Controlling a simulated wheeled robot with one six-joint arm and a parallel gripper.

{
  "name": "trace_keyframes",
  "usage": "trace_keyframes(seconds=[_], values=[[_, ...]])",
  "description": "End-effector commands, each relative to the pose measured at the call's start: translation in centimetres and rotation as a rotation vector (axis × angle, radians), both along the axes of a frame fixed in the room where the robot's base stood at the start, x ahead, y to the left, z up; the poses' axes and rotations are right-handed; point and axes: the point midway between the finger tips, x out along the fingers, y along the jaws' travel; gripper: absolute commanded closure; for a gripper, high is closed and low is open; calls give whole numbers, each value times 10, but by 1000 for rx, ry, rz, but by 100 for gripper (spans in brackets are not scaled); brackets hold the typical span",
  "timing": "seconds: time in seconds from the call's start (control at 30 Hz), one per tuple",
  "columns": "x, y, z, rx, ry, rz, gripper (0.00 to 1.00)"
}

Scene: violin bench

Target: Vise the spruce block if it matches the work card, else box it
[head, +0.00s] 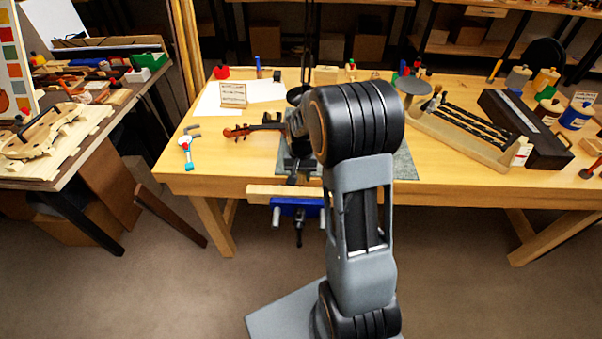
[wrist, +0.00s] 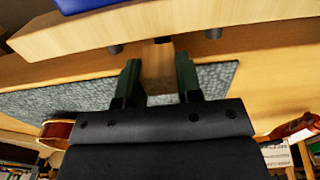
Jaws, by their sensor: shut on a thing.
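My gripper (wrist: 158,75) is shut on a small pale-brown wooden block, the spruce block (wrist: 158,62), which sits between its green-padded fingers in the wrist view. The vise shows a blue body (head: 294,206) and a wooden jaw (head: 270,191) at the bench's front edge. In the wrist view its wooden jaw (wrist: 100,30) is close beyond the fingertips. I cannot tell whether the block touches the vise. The work card (head: 233,94) stands at the bench's back left, its writing too small to read. My arm hides much of the gripper in the head view.
A violin (head: 255,129) lies left of my arm, near the grey mat (head: 404,164). A dark long box (head: 540,145), a wooden rack (head: 450,135) and several bottles fill the right.

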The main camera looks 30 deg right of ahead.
Motion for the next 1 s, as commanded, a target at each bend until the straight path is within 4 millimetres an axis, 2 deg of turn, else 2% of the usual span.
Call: trace_keyframes(seconds=[0.83,1.0], values=[[0,0,-22,0,0,0,93],[0,0,-20,0,0,0,93]])
